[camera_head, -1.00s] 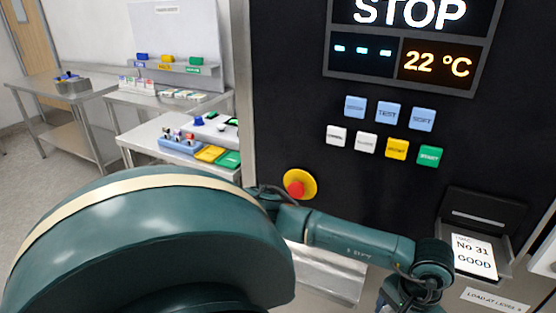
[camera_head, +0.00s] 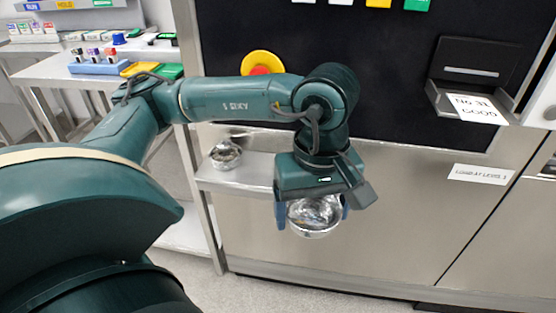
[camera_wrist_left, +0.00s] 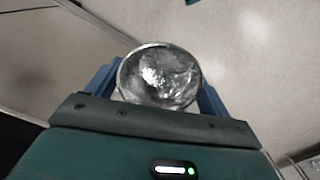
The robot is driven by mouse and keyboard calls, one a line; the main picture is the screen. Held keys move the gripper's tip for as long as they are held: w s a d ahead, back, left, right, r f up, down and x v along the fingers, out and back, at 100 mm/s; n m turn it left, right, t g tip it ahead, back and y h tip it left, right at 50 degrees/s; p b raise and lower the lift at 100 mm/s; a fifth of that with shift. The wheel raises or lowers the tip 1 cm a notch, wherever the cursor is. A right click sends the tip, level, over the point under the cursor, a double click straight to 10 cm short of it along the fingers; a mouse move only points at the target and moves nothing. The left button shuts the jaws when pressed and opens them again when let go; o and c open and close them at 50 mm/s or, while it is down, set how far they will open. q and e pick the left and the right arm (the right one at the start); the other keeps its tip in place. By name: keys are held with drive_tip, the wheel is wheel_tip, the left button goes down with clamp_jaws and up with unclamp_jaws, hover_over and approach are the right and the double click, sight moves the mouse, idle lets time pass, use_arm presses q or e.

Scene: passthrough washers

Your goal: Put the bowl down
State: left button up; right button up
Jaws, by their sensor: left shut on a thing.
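A shiny metal bowl (camera_head: 316,215) is held between the blue fingers of my left gripper (camera_head: 311,212), in front of the steel machine panel. The bowl also shows in the left wrist view (camera_wrist_left: 159,77), with a finger of the left gripper (camera_wrist_left: 157,85) on each side of it. Its inside looks crumpled and reflective. The gripper is to the right of a small steel shelf and the bowl is over open space, apart from the shelf. My right gripper is not in view.
A second metal bowl (camera_head: 225,155) sits on the steel shelf (camera_head: 240,176) at the machine's left. The shelf is bare between that bowl and my gripper. A red emergency button (camera_head: 260,70) is behind my arm. A side table (camera_head: 45,75) holds a blue rack (camera_head: 97,67).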

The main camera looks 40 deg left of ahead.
use_arm(q)
drive_tip(key=w+a, duration=0.3)
drive_tip(key=w, duration=0.2)
drive_tip(key=w+a+f, duration=0.1)
drive_tip(key=w+a, duration=0.3)
drive_tip(key=w, duration=0.2)
drive_tip(key=w+a+p, duration=0.1)
drive_tip(key=w+a, duration=0.2)
drive_tip(key=w, duration=0.2)
drive_tip(key=shift+w+a+f, duration=0.15)
drive_tip(key=shift+w+a, duration=0.05)
drive_tip(key=shift+w, duration=0.05)
wheel_tip(320, 180, down, 5)
drive_tip(key=shift+f, duration=0.1)
drive_tip(key=shift+w+a+f, duration=0.1)
drive_tip(key=shift+w+f, duration=0.05)
drive_tip(key=shift+f, duration=0.1)
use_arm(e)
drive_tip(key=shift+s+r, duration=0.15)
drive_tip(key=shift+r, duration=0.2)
use_arm(q)
drive_tip(key=shift+f+b, duration=0.1)
drive_tip(key=shift+b, duration=0.25)
drive_tip(key=o, duration=0.7)
drive_tip(key=shift+o, duration=1.2)
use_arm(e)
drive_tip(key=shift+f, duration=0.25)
